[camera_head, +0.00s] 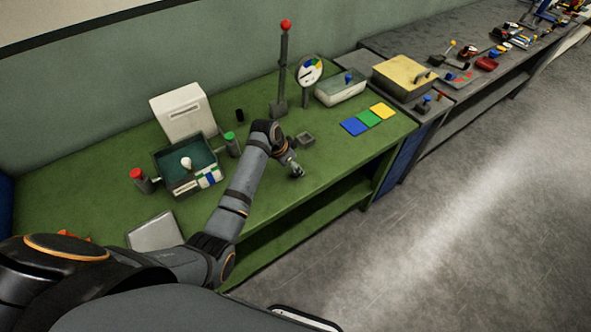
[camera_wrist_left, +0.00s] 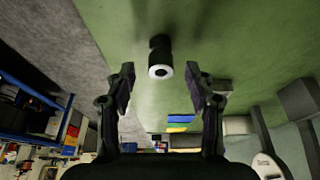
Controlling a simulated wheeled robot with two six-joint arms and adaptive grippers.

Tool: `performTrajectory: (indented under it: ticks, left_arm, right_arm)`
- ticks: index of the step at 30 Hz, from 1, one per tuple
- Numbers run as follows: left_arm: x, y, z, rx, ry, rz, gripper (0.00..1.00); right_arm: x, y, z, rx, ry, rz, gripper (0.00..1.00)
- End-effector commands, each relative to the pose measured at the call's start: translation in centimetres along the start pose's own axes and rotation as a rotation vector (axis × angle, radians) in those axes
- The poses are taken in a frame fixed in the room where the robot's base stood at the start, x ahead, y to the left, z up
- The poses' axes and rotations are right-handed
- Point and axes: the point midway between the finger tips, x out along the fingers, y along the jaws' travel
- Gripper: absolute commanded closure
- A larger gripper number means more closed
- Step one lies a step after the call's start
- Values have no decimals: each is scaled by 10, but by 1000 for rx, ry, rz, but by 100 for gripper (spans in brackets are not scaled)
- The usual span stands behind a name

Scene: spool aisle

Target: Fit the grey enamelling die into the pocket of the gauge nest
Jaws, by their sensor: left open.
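My left gripper (camera_head: 293,168) is over the front part of the green bench, near its edge. In the left wrist view its two fingers (camera_wrist_left: 160,88) are spread with a gap between them. A dark cylinder with a pale ring-shaped end (camera_wrist_left: 160,70), perhaps the grey enamelling die, shows in that gap. I cannot tell its exact distance from the fingertips; neither finger visibly touches it. A small grey square block with a hollow (camera_head: 305,138), likely the gauge nest, sits on the bench just behind the gripper. My right gripper is not in view.
Blue, green and yellow tiles (camera_head: 369,118) lie right of the nest. A dial stand (camera_head: 306,85), a red-topped post (camera_head: 281,85) and a pale box (camera_head: 341,90) stand behind. A green-lined bin (camera_head: 178,185) is left. The bench (camera_head: 345,160) is clear at front right.

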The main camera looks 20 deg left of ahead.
Motion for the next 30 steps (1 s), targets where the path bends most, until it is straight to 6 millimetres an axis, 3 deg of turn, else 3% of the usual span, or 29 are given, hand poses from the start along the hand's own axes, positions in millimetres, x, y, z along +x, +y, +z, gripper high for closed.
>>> performTrajectory:
  ticks: [5,12,24,30]
  left_arm:
    - [21,0,0,0,-1,0,46]
    - [23,0,0,1,1,-1,47]
    - [23,0,0,0,1,-1,100]
    - [23,0,0,0,1,-1,100]
  right_arm:
    - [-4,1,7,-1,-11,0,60]
    - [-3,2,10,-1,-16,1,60]
    - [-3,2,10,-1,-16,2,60]
    - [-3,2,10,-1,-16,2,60]
